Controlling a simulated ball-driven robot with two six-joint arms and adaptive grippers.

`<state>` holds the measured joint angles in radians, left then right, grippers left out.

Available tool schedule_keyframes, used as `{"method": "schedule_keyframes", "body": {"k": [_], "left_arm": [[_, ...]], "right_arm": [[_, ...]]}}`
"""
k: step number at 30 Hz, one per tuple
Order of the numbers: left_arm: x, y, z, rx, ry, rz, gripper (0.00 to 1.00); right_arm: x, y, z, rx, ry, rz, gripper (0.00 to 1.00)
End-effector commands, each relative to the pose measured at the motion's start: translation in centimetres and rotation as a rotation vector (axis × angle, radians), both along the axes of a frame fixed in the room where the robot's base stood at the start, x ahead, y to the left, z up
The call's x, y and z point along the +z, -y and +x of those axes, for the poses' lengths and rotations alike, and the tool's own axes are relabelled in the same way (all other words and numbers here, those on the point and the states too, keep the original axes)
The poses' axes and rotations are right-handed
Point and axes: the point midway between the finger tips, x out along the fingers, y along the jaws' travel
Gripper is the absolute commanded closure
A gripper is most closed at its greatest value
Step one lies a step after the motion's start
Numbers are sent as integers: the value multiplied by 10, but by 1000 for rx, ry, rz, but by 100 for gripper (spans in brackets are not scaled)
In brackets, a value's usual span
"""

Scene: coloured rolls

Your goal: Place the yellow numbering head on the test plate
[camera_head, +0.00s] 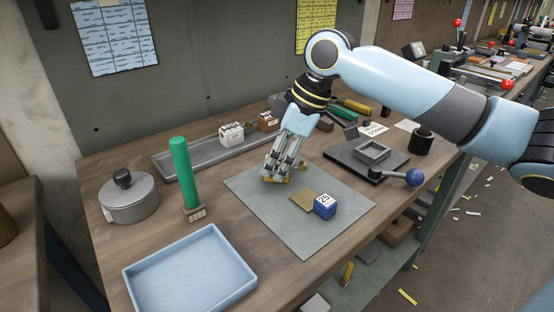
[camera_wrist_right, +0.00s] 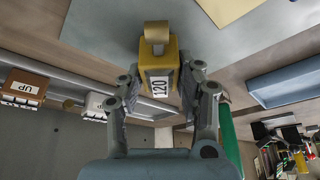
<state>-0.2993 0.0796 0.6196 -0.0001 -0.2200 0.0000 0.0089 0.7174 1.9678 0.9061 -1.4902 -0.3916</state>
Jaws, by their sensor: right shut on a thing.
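The yellow numbering head (camera_head: 277,179) shows low between the fingers of my right gripper (camera_head: 283,163), over the upper-left part of a flat grey sheet (camera_head: 264,210). In the wrist view the head (camera_wrist_right: 160,66) has a label reading 120 and a tan end piece, and the right gripper (camera_wrist_right: 161,100) is closed on its sides. I cannot tell whether the head touches the sheet. A small flat tan plate (camera_head: 303,201) lies on the sheet, with a blue numbering head (camera_head: 325,206) marked 25 beside it. I cannot tell which flat piece is the test plate. My left gripper is out of view.
A blue tray (camera_head: 190,296), a green-handled stamp (camera_head: 183,176) and a lidded grey pot (camera_head: 128,200) stand at the left. A long grey tray (camera_head: 180,166) with white and brown heads lies behind. A dark press base (camera_head: 347,154) with a blue-knobbed lever (camera_head: 414,178) stands right.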

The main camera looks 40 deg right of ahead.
Motion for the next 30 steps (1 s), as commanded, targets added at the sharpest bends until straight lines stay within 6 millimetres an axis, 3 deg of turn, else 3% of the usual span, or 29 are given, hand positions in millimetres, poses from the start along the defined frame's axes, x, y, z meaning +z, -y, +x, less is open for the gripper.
{"method": "schedule_keyframes", "body": {"k": [4, 5, 9, 20, 30], "left_arm": [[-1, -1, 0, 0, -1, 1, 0], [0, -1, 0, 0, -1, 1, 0], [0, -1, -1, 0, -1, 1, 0], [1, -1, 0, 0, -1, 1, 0], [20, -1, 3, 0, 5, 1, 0]], "right_arm": [[-3, 0, 0, -1, -1, 1, 100], [-3, 0, 0, -1, -1, 1, 62], [-3, 0, 0, -1, -1, 1, 43], [3, 1, -1, 0, 1, -2, 42], [66, 18, -21, 4, 0, -9, 42]]}}
